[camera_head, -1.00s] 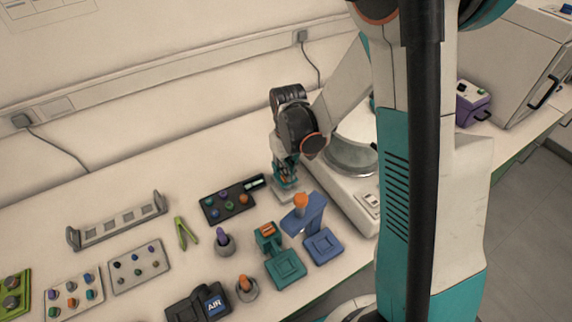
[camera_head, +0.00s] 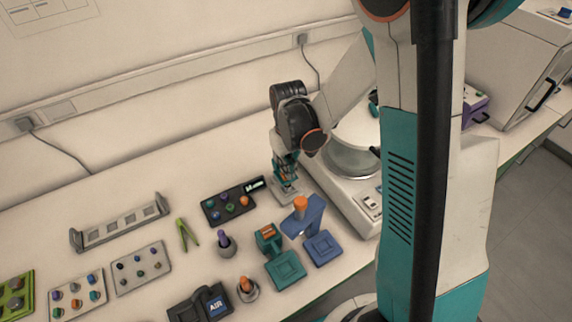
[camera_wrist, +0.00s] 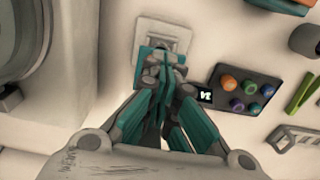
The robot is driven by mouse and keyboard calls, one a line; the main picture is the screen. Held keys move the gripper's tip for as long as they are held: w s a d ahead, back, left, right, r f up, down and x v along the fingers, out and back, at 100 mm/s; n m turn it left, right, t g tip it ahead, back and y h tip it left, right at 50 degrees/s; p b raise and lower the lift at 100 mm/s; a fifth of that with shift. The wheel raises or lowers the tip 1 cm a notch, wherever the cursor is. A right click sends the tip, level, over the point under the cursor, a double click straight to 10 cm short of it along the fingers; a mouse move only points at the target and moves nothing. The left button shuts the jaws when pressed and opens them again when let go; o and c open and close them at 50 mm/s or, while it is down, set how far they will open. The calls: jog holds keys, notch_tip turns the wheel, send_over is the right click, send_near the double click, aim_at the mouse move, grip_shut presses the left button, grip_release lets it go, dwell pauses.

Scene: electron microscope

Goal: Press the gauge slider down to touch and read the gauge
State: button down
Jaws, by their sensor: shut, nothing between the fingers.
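My gripper (camera_head: 289,186) points down over a small device with a pale grey square base (camera_head: 278,197) beside the large white instrument. In the wrist view my gripper (camera_wrist: 160,68) is shut with its teal fingers together, nothing between them. I take this device to be the gauge. The fingers cover its slider, and I cannot tell whether they touch it. No gauge reading is legible.
A black panel with coloured knobs (camera_head: 229,206) lies close left of my gripper. A blue stand with an orange top (camera_head: 318,218) and a teal stand (camera_head: 285,269) are in front. The white instrument (camera_head: 348,185) is close on the right. Green tweezers (camera_head: 184,233) lie farther left.

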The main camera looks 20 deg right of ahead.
jog(key=shift+r+p, duration=1.75)
jog(key=shift+r, duration=1.1)
jog(key=shift+r, duration=0.35)
jog(key=s+r+m+t, duration=0.2)
jog(key=s+r+t, duration=0.5)
jog(key=s+r, duration=0.9)
jog(key=shift+s+r, duration=0.2)
jog(key=shift+r, duration=1.05)
